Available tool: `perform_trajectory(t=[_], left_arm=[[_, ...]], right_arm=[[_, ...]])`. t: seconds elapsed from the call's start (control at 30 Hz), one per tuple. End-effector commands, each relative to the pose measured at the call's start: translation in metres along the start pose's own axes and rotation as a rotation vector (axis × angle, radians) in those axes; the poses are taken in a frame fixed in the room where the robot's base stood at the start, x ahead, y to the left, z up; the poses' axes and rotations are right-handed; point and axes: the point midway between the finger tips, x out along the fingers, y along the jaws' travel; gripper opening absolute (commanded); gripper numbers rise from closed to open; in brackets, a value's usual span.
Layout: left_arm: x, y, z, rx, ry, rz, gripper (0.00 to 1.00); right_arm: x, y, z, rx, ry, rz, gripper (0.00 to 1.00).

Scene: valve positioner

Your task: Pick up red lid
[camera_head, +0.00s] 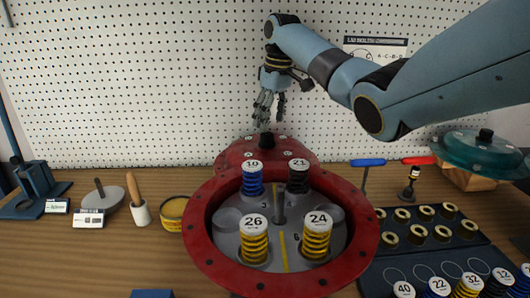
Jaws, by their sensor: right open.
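The red lid (237,154) with a black knob (266,140) on top lies behind the round red housing (197,240); its near part is hidden by the housing's rim. My right gripper (269,112) hangs above the lid's knob, fingers pointing down, open and empty, with a gap between it and the knob. The open housing holds springs with white caps: blue number 10 (252,182), black number 21 (298,178), yellow number 26 (254,243) and yellow number 24 (317,239). My left gripper is not in view.
A dark tray (379,266) with brass rings and more numbered springs stands at right. A teal lid-like disc (474,152) rests on a wooden block. A blue tool (38,188), a grey disc (105,198) and a yellow tin (173,213) stand at left. A white pegboard (130,80) closes off the back.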

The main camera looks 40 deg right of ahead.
Motion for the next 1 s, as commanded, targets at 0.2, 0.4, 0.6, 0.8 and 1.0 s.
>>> perform_trajectory(t=[0.2,0.4,0.6,0.8,1.0], left_arm=[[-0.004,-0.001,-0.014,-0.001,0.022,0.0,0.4],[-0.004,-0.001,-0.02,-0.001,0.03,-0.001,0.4],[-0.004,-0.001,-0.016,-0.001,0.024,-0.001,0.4],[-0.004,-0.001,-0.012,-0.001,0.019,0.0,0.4],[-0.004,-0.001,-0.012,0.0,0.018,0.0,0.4]], right_arm=[[0.024,-0.005,-0.001,0.0,-0.002,-0.003,0.61],[0.052,-0.005,-0.001,0.0,-0.001,-0.001,0.61],[0.056,-0.005,-0.001,-0.001,0.001,0.0,0.61],[0.055,-0.005,-0.001,-0.001,0.001,0.0,0.46],[0.055,-0.005,-0.001,-0.001,0.001,0.0,0.2]])
